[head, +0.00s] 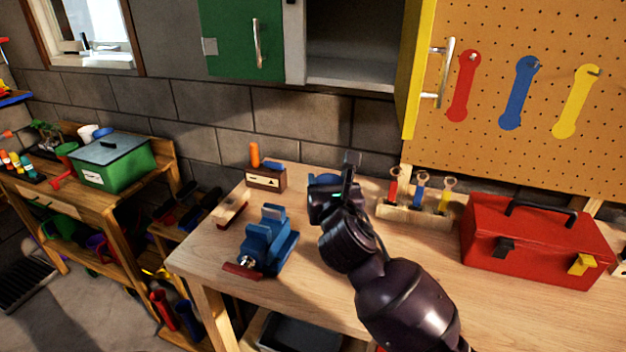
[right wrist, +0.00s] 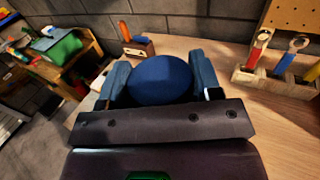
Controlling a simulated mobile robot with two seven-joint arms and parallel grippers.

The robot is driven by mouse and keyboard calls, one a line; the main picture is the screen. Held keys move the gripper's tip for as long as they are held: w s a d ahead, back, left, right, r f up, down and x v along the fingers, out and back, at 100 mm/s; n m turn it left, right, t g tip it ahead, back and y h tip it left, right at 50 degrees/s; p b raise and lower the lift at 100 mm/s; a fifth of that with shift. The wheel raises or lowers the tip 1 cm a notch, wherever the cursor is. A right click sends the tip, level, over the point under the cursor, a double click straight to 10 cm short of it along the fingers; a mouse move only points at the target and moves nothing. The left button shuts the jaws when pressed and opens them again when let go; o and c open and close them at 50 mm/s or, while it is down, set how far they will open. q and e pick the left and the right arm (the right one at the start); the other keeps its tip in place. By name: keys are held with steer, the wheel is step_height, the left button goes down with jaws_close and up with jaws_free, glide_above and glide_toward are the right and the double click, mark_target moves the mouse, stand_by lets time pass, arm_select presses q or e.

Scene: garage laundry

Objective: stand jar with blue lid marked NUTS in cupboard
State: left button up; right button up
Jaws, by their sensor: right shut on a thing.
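The jar's round blue lid (right wrist: 160,80) fills the space between the two fingers of my right gripper (right wrist: 158,86) in the right wrist view. In the head view a bit of the blue lid (head: 322,179) shows behind my right gripper (head: 335,190), above the workbench. The gripper is shut on the jar. The jar's body and any NUTS marking are hidden, and I cannot tell whether the jar touches the bench. The cupboard (head: 350,72) is above the bench at the back; its grey inside is open, with a yellow door swung out at right. My left gripper is not in view.
A green door (head: 242,38) covers the cupboard's left part. On the bench (head: 215,250) are a blue vise (head: 266,240), a small wooden box (head: 267,179), a tool rack (head: 412,215) and a red toolbox (head: 535,240). A pegboard (head: 540,150) is at right.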

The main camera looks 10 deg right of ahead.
steer(key=shift+a+r+y, duration=0.3)
steer(key=shift+a+r, duration=0.05)
steer(key=shift+r, duration=0.35)
steer(key=shift+s+a+r+n+y, duration=0.15)
steer(key=shift+a+r+n+y, duration=0.2)
steer(key=shift+r+n+y, duration=0.35)
steer(key=s, duration=0.1)
steer(key=f, duration=0.1)
steer(key=s+f+y, duration=0.1)
steer(key=shift+s+d+n, duration=0.3)
steer(key=shift+s, duration=0.05)
steer(key=s+d+f, duration=0.2)
steer(key=s+f, duration=0.2)
steer(key=f, duration=0.2)
steer(key=s+d+f+b, duration=0.1)
steer(key=s+d+f, duration=0.1)
steer(key=f, duration=0.4)
steer(key=shift+s+d+h, duration=0.3)
steer(key=shift+s+h, duration=0.1)
steer(key=shift+s, duration=0.45)
